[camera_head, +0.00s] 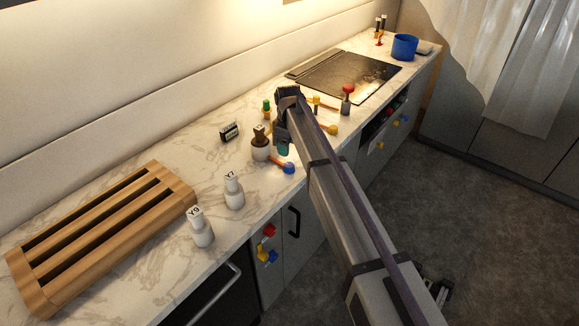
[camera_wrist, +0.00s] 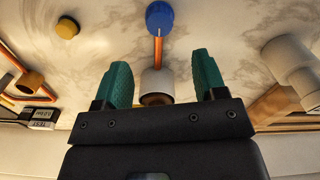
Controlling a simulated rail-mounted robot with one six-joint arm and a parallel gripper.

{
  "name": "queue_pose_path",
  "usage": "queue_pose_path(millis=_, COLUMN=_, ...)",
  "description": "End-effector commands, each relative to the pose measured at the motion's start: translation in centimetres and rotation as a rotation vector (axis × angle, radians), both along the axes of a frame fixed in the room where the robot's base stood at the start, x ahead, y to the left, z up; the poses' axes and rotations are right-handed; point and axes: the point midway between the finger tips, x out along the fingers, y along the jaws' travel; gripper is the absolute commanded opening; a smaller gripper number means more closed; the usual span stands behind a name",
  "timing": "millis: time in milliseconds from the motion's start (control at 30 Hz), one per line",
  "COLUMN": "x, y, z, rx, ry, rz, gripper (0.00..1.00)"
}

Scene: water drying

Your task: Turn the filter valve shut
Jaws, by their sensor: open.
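My gripper (camera_wrist: 162,65) is open, with its two teal fingers apart. In the head view my gripper (camera_head: 282,148) is over the counter's front part, just above a lever with a blue knob (camera_head: 288,168). In the wrist view a white cylinder with a brown end (camera_wrist: 157,83) shows between the fingers, with room on both sides. An orange rod (camera_wrist: 158,52) runs from it to the blue knob (camera_wrist: 160,17), beyond the fingertips. No label shows which valve is the filter valve. My arm hides part of the fittings in the head view.
White bottles marked Y7 (camera_head: 234,190) and Y9 (camera_head: 202,228) and a wooden rack (camera_head: 105,235) stand left. A dark-topped bottle (camera_head: 260,147) is close to my gripper. A red-topped fitting (camera_head: 347,98), black cooktop (camera_head: 345,75) and blue cup (camera_head: 404,47) are farther right.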

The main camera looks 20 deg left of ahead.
Motion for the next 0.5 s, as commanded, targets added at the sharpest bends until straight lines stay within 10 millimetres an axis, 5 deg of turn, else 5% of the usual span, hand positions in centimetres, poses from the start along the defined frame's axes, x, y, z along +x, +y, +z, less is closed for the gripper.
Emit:
queue_pose_path(millis=33, x=0.0, y=0.0, z=-2.1, rx=0.000, ry=0.000, rz=0.000, gripper=0.65)
queue_pose_path(millis=300, x=0.0, y=0.0, z=-8.2, rx=0.000, ry=0.000, rz=-0.001, gripper=0.65)
queue_pose_path(millis=500, x=-0.1, y=0.0, z=-9.1, rx=0.000, ry=0.000, rz=-0.001, gripper=0.65)
